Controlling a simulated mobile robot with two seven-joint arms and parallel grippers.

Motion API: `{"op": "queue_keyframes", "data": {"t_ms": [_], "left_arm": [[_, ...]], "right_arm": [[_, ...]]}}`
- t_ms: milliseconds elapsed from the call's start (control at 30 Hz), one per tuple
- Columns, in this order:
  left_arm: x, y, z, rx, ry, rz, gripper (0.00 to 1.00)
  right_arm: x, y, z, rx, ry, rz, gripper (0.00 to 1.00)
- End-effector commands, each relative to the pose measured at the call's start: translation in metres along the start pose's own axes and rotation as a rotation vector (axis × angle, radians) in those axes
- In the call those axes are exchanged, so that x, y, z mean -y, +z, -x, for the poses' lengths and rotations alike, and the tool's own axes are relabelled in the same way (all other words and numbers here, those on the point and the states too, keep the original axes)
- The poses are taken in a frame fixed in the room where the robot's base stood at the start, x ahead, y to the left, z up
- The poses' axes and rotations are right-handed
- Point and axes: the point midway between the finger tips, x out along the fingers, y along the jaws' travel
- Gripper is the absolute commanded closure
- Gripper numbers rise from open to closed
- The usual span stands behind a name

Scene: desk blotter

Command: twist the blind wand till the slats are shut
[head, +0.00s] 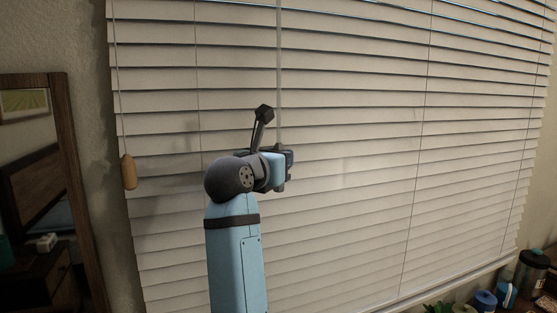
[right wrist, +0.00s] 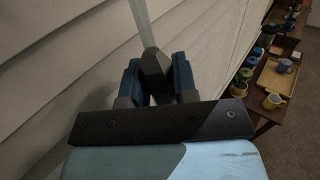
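The window blind (head: 350,130) fills most of the head view. Its slats are tilted steeply, with thin dark gaps between many of them and bluish light at the top edge. The pale wand (head: 279,70) hangs straight down in front of the slats; its lower part also shows in the right wrist view (right wrist: 142,22). My right gripper (head: 287,160) is at the wand's lower end. In the right wrist view its two blue fingers (right wrist: 157,82) are closed on either side of the wand's dark grip (right wrist: 153,65). My left gripper is out of view.
A cord with a wooden tassel (head: 129,172) hangs at the blind's left edge. A dark wooden-framed mirror (head: 68,180) stands further left. At lower right, a table holds a tumbler (head: 532,272), a tray (right wrist: 268,82), a yellow mug (right wrist: 273,101) and plants.

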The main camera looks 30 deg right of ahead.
Motion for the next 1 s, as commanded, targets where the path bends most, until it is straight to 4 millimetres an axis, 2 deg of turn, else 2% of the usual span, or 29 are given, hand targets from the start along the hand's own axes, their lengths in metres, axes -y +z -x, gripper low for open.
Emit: {"op": "queue_keyframes", "data": {"t_ms": [33,100,567,767,1000], "left_arm": [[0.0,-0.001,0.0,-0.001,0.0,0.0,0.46],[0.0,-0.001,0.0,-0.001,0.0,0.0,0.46],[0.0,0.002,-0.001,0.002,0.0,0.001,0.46],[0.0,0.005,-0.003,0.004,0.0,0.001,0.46],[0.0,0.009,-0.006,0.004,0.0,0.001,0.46]], "right_arm": [[0.0,0.0,0.0,0.0,0.0,0.0,0.61],[0.0,0.0,0.0,0.0,-0.001,0.0,0.5],[0.0,0.005,0.0,0.001,-0.001,-0.002,0.5],[0.0,0.037,0.0,0.001,-0.001,-0.007,0.5],[0.0,0.096,0.0,0.001,0.0,-0.006,0.5]]}}
